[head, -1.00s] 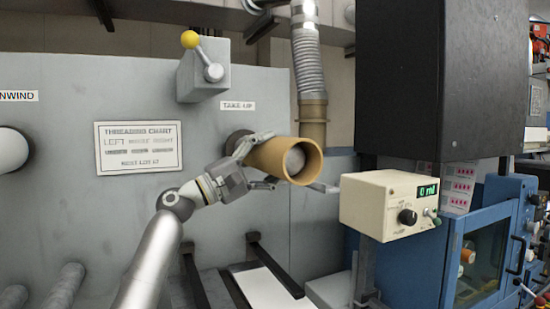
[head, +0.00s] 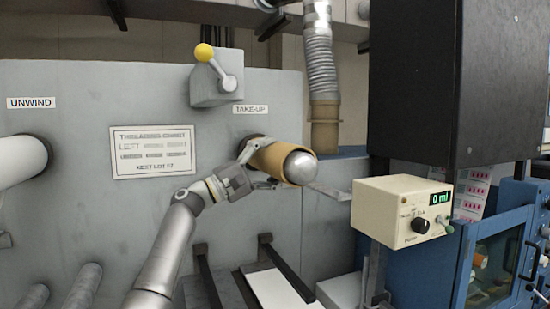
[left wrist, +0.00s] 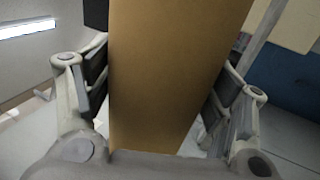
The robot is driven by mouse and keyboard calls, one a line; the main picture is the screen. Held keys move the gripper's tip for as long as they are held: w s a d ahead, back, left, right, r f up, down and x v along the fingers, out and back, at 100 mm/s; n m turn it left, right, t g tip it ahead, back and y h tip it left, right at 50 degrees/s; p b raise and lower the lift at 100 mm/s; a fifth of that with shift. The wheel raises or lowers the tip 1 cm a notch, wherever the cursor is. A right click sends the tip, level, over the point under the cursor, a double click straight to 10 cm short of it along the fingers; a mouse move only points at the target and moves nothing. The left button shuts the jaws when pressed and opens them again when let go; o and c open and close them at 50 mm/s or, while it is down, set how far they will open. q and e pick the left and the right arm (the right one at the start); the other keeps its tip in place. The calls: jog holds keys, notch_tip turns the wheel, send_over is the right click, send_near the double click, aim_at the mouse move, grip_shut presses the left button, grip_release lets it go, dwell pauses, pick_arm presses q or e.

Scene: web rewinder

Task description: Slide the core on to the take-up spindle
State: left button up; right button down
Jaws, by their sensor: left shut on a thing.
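The tan cardboard core (head: 270,160) is on the take-up spindle (head: 301,167), below the TAKE-UP label. The spindle's rounded metal end sticks out of the core's near opening. My left gripper (head: 260,166) is shut around the core from the left, one finger above and one below. In the left wrist view the core (left wrist: 175,75) fills the space between the two fingers (left wrist: 160,95). The core's far end is partly hidden by my gripper, so I cannot tell how close it is to the panel. My right gripper is not in view.
A cream control box (head: 400,212) stands to the right of the spindle, with a thin metal plate (head: 330,191) between them. A duct (head: 322,70) hangs behind. A yellow-knobbed lever (head: 215,75) is above left. Dark rails (head: 287,270) lie below.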

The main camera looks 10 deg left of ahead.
pick_arm(q)
jog(key=shift+w+a, duration=0.1)
jog(key=shift+w, duration=0.1)
dwell(0.3)
jog(key=shift+f, duration=0.25)
dwell(0.3)
jog(key=o, duration=1.2)
